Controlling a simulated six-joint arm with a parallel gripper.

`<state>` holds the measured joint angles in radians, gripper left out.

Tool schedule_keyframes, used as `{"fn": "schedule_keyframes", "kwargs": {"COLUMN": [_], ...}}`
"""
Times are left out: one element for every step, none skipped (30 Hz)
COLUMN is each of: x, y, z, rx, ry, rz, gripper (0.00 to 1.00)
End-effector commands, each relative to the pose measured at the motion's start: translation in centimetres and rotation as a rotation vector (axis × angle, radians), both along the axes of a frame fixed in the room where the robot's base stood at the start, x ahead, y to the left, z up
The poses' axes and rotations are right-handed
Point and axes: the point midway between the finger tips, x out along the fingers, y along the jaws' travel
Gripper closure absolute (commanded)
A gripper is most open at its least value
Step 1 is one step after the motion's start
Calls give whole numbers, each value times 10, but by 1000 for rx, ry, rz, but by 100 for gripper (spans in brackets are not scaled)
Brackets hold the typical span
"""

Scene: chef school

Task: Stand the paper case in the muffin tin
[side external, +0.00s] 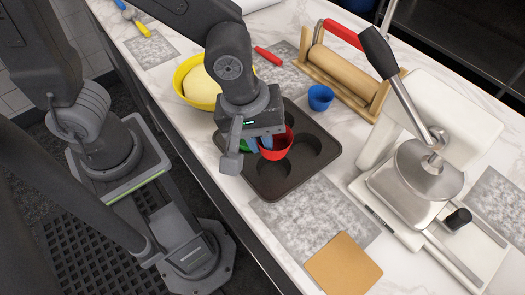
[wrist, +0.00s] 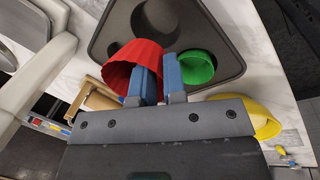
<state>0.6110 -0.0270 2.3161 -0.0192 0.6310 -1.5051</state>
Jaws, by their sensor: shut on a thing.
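The red paper case (side external: 277,146) is upright or nearly so, over the dark muffin tin (side external: 322,172). My gripper (side external: 262,146) is shut on the case's side wall. In the wrist view, the red case (wrist: 128,63) sits left of the blue fingertips (wrist: 163,78), which pinch its edge. The tin (wrist: 105,32) lies just beyond it. I cannot tell whether the case's base is in a well or above it. A green paper case (wrist: 197,67) stands in a tin well to the right of the fingers; my gripper mostly hides it in the side view.
A yellow bowl (side external: 184,89) with dough stands behind my gripper. A blue paper case (side external: 320,97) stands on the counter beyond the tin. A rolling pin (side external: 345,75) rests on a wooden stand. A white lever machine (side external: 425,135) stands right. A tan board (side external: 343,265) lies in front.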

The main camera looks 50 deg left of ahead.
Motion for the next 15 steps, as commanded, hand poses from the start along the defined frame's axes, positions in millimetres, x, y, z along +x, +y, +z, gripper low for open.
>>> {"fn": "schedule_keyframes", "kwargs": {"x": [-1, -1, -1, -2, -2, -2, -2, -2, -2, -2, -1, -1, -1, -1, -1], "y": [-3, -4, -5, -5, -5, -5, -5, -5, -5, -5, -5, -5, -5, -5, -5], "z": [-2, -3, -5, -8, -12, -18, -23, -28, -33, -37, -39, -42, -43, -43, -43], "rx": [0, 0, 0, 1, 2, 2, 2, 3, 2, 2, 1, 0, 0, -1, -2], "ry": [-1, -1, 0, 2, 2, 3, 3, 4, 3, 3, 2, 1, 0, -1, -1], "rz": [-1, -1, 0, 0, 0, 1, 1, 1, 1, 1, 1, 1, 2, 2, 2], "gripper": [100, 100, 100, 100, 100, 100, 100, 100, 100, 100, 100, 100, 100, 100, 100]}}
